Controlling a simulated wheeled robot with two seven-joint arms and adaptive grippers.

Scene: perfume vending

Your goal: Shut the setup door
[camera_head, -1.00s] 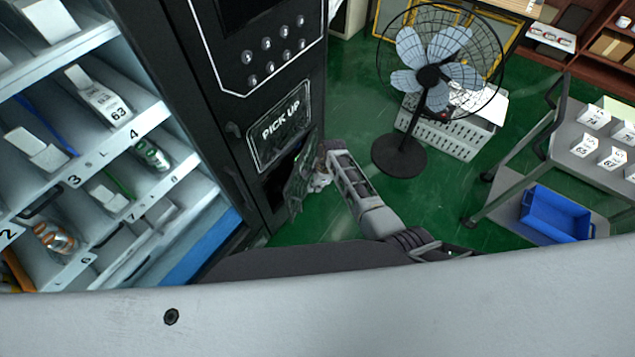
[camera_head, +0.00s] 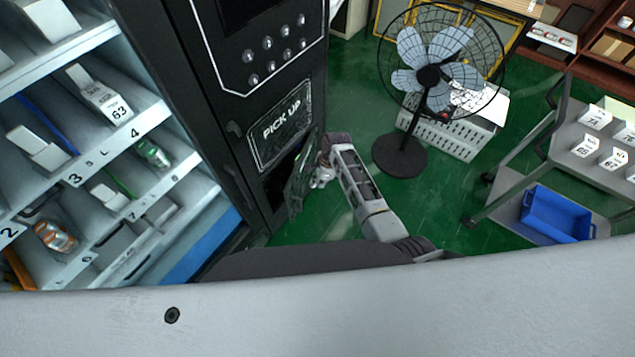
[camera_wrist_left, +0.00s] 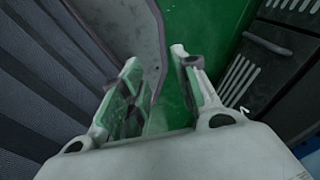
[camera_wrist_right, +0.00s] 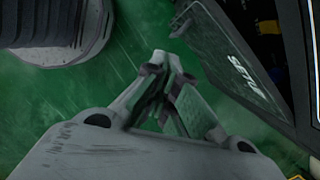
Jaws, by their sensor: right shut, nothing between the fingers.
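The setup door (camera_head: 302,182) is a small dark panel low on the black vending machine, standing ajar. In the right wrist view the door (camera_wrist_right: 228,58) shows its "SETUP" lettering, with a dark opening (camera_wrist_right: 268,35) beside it. My right gripper (camera_head: 320,178) is at the outer side of the door in the head view. In the right wrist view its fingers (camera_wrist_right: 162,72) are shut and empty, left of the panel with green floor visible between; I cannot tell whether they touch. My left gripper (camera_wrist_left: 160,72) is open and empty in the left wrist view, away from the door.
The black vending machine (camera_head: 240,130) has a "PICK UP" panel above the door. Lit product shelves (camera_head: 110,140) are at the left. A standing fan (camera_head: 402,155), a white crate (camera_head: 445,138) and a grey cart (camera_head: 520,170) with a blue bin (camera_head: 555,215) stand right. Green floor is clear between.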

